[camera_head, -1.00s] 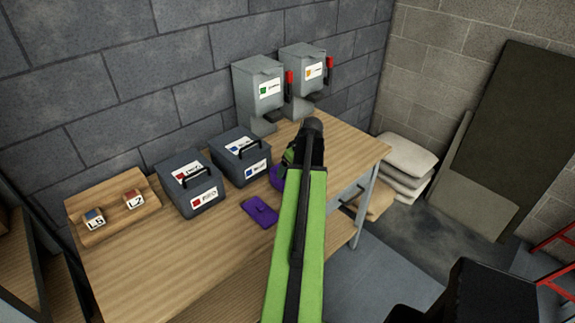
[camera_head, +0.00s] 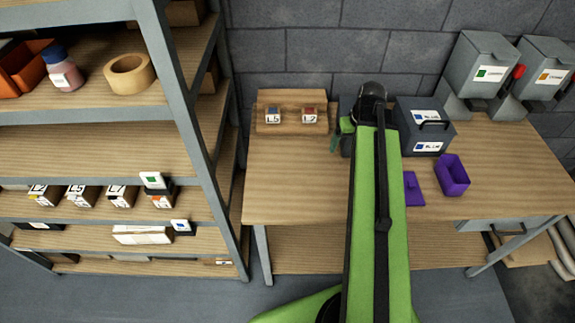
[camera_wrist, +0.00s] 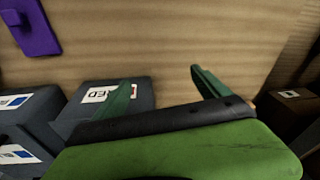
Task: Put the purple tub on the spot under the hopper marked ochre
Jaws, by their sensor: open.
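The purple tub (camera_head: 453,175) stands upright and open on the table, right of the blue-labelled box. A flat purple lid (camera_head: 413,188) lies left of it; the lid also shows at the top left of the wrist view (camera_wrist: 38,30). The hopper with the ochre label (camera_head: 546,78) is at the back right; the spot under it is not clear to see. My gripper (camera_wrist: 165,92) is open and empty, left of the tub, by the red-labelled box (camera_wrist: 140,95). In the head view my arm hides most of that box.
A green-labelled hopper (camera_head: 486,75) is beside the ochre one. A wooden block holder (camera_head: 292,97) is at the back left of the table. A loaded shelf (camera_head: 100,140) stands left. The table front is clear.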

